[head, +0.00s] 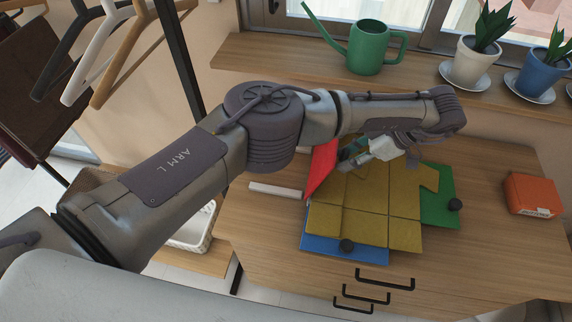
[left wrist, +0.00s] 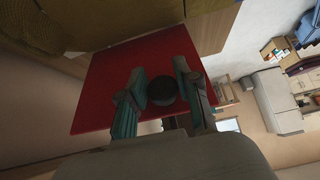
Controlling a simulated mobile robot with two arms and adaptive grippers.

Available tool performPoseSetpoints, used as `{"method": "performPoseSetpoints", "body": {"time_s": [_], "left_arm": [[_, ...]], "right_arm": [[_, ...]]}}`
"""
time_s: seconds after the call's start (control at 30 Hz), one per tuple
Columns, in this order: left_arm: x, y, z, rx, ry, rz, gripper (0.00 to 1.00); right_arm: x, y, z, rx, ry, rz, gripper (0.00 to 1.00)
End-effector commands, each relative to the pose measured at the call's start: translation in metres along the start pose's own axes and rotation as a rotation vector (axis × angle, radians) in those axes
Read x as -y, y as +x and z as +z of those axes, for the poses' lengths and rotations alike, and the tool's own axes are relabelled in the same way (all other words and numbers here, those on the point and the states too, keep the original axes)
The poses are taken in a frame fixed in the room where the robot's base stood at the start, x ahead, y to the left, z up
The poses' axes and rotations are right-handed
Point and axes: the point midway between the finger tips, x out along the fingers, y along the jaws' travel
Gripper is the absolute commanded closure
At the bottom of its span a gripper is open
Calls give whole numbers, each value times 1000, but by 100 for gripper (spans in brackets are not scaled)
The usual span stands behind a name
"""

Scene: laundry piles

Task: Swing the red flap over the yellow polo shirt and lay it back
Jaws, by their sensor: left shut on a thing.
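The yellow polo shirt (head: 365,205) lies spread flat on the folding board on the dresser top. The red flap (head: 322,170) is raised at a steep tilt at the shirt's left side. My left gripper (head: 352,157) reaches over from the back. In the left wrist view its fingers (left wrist: 162,95) are closed around the flap's dark round knob (left wrist: 162,88), with the red panel (left wrist: 110,75) behind. The green flap (head: 440,208) lies flat at the right and the blue flap (head: 345,250) flat at the front, each with a black knob. My right gripper is out of view.
An orange box (head: 533,195) sits on the dresser top (head: 490,235) at the right. A white bar (head: 276,190) lies left of the board. A green watering can (head: 367,48) and potted plants (head: 475,60) stand on the sill behind. Hangers (head: 105,55) hang at the upper left.

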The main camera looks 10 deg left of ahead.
Motion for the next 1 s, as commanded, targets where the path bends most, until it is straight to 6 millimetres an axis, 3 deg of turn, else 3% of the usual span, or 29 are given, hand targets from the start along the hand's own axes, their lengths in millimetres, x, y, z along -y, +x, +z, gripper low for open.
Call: {"method": "performPoseSetpoints", "body": {"time_s": [0.37, 0.6, 0.87, 1.0], "left_arm": [[-1, -1, -1, 1, -2, 2, 80], [-1, -1, -16, 27, -2, 1, 80], [-1, 2, -15, 32, -3, 2, 80], [-2, 2, -30, 55, -4, 1, 80]], "right_arm": [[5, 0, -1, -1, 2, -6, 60], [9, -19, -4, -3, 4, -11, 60], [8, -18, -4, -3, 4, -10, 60], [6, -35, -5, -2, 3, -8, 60]]}}
